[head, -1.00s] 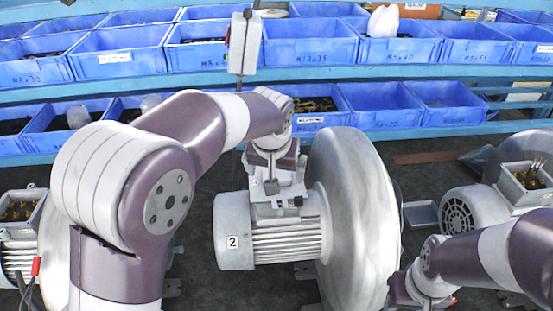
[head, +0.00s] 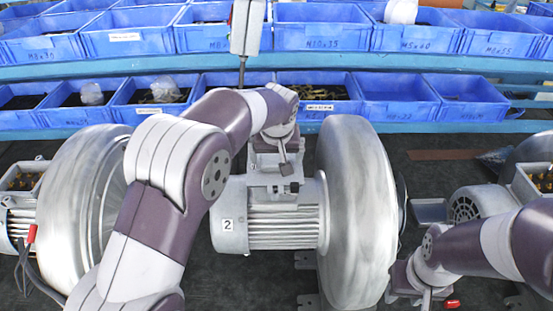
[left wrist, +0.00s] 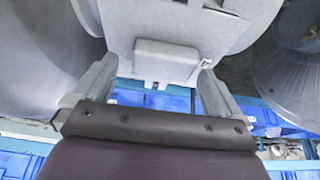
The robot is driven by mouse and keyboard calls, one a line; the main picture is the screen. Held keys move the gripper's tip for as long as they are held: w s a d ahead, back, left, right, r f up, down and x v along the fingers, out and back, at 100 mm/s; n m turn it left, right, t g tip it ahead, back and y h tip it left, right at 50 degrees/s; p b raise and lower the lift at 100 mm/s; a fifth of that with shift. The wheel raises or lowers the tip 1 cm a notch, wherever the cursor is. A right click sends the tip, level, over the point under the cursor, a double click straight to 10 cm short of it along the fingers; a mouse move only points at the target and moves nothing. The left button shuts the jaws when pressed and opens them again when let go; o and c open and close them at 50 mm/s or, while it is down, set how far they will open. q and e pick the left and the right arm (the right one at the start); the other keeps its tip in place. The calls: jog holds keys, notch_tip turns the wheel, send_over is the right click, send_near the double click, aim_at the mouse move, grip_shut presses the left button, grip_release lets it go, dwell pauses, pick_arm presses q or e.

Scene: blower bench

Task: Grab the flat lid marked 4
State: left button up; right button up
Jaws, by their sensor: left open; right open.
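I cannot make out a lid marked 4 in either view. A blower marked 2 (head: 283,228) stands in the middle of the bench, with a light grey terminal box on its motor. My left gripper (head: 277,180) is over that box; its fingertips are partly hidden by the wrist. In the left wrist view, my left gripper (left wrist: 155,88) is open, and a light grey plate with a raised block (left wrist: 166,60) shows beyond and between its fingers. A flat grey piece (head: 430,211) lies right of the blower, no mark readable. My right gripper (head: 424,294) is open, low at right, partly cut off.
Another blower (head: 75,200) stands at left, with an open terminal box (head: 22,182) and dark cables. A motor (head: 478,203) with an open box stands at right. Blue bins (head: 320,28) line the back in two rows. A red-tipped item (head: 452,304) lies near my right gripper.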

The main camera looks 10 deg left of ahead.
pick_arm(q)
jog(key=shift+w+a+f, duration=0.1)
jog(key=shift+a+f, duration=0.35)
jog(key=shift+f, duration=0.1)
jog(key=shift+w+d, duration=0.1)
jog(key=shift+d, duration=0.25)
jog(key=c, duration=1.1)
jog(key=shift+a, duration=0.15)
